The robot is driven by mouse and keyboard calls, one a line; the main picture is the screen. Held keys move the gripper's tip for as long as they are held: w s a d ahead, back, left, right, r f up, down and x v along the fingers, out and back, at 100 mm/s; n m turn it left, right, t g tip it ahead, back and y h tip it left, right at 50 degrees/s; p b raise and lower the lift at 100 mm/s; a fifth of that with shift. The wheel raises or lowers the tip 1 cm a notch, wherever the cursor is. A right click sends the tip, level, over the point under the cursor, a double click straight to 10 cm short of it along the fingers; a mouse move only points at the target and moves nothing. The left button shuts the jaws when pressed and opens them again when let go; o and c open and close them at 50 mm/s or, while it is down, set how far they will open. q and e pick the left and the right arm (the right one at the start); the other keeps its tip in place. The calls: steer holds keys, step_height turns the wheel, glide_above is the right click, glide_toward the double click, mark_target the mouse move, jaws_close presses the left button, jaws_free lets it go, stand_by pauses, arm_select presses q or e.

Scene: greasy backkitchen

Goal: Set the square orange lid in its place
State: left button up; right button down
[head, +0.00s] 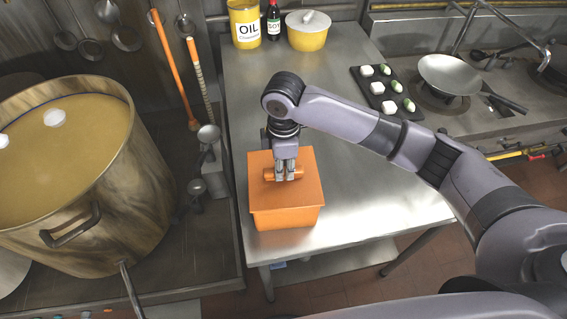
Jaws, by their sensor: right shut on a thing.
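The square orange lid (263,196) lies level over an orange box (287,218) near the front left of the steel table. The lid covers the box's opening, and I cannot tell whether it is fully seated. My right gripper (286,177) points down at the middle of the lid and is shut on its orange bar handle (298,173). The fingers hide part of the handle. My left gripper is not in view.
The steel table (350,190) is clear right of the box. A dark tray (375,108) holds white and green pieces. A yellow oil tin (244,25), soy bottle (273,20) and lidded yellow pot (307,38) stand behind. A large pot (140,190) stands left, a wok (450,75) right.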

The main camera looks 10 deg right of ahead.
steer(key=c, duration=1.4)
jaws_free()
steer(key=shift+o, duration=0.2)
steer(key=o, duration=0.3)
steer(key=shift+r, duration=0.1)
steer(key=shift+r+p, duration=0.35)
steer(key=shift+r, duration=3.6)
